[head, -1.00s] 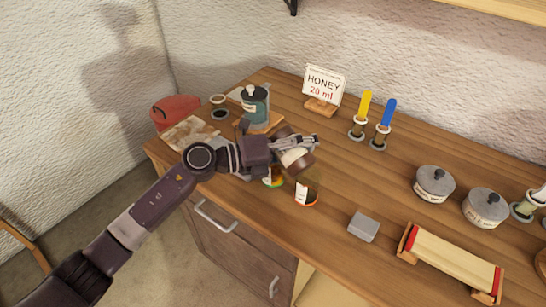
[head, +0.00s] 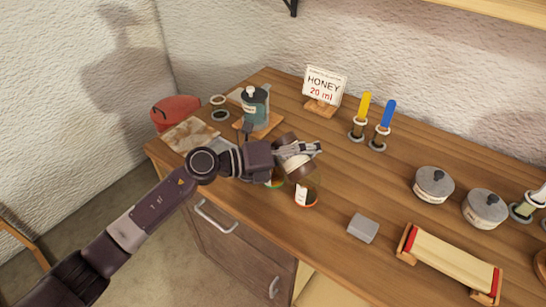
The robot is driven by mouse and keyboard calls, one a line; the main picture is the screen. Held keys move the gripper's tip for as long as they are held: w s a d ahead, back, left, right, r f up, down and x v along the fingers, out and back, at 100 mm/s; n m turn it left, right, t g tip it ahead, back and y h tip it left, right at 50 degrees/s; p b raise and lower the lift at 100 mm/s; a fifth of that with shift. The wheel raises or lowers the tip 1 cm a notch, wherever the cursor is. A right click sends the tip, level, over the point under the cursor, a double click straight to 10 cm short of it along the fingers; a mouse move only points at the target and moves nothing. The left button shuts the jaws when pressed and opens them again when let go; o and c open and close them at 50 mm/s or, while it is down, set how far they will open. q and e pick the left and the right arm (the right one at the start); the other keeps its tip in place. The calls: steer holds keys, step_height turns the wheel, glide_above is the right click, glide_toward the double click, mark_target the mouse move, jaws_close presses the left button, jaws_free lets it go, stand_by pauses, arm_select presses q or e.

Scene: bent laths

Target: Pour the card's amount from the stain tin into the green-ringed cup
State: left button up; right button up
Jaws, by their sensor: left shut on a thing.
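My left gripper (head: 308,148) is shut on a brown tin with a cream label (head: 298,160). The tin is tilted above the front left of the bench; its mouth and contents cannot be made out. Just below it stands a clear cup with a white label and an orange-red ring (head: 306,197). Another cup with a coloured ring (head: 275,182), partly green, shows to its left, mostly hidden by my gripper and the tin. No stream of liquid can be made out. The card (head: 324,86) reads "HONEY 20 ml". My right gripper is not in view.
A teal canister (head: 255,104) stands on a wooden board behind my gripper. Yellow and blue-handled tools (head: 371,120) stand in holders.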

arm_select(q)
steer(key=m+p, duration=0.1)
steer(key=m+y+p, duration=0.1)
steer(key=m+p, duration=0.1)
steer(key=shift+r+m+t+y, duration=0.1)
steer(key=shift+m+t+y, duration=0.2)
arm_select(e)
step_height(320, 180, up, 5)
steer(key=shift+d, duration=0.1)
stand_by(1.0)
